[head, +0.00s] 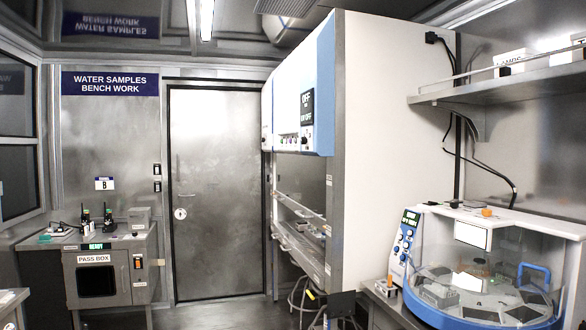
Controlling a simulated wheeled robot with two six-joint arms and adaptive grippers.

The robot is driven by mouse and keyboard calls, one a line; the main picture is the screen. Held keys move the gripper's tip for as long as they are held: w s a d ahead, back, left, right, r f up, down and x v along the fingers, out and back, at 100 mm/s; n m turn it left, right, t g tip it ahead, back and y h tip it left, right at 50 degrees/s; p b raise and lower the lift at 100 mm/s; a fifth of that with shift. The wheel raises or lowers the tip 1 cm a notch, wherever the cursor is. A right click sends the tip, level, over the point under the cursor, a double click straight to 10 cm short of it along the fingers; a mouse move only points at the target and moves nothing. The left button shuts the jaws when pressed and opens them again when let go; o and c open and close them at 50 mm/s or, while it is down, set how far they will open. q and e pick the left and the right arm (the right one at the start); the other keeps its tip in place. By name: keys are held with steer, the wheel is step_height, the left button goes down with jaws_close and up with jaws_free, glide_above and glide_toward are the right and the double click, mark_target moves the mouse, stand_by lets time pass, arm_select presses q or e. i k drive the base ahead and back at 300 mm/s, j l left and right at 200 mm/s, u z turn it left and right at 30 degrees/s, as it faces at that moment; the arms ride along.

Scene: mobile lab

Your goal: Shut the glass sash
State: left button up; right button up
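The fume cabinet (305,95) stands right of the middle in the head view, seen at a steep angle from its side. It has a blue and white upper front with a dark display reading "OFF". Below this front is a dark, glassy-looking area that may be the glass sash (300,180). A pale rail (300,206) crosses its lower part, with a gap showing between the rail and the work ledge (300,245). The angle hides how far the sash is open. Neither of my grippers is in view.
A round machine with a clear cover (480,275) stands on a bench at the lower right, under a shelf (510,82). A pass box (97,280) is at the left. A closed metal door (215,190) is at the back. Little floor shows.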

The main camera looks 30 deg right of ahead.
mark_target(289, 189)
steer(key=i+l, duration=0.3)
steer(key=i+l+z, duration=0.15)
steer(key=i+l, duration=0.15)
steer(key=i, duration=0.25)
steer(key=i+l, duration=0.2)
steer(key=i, duration=0.2)
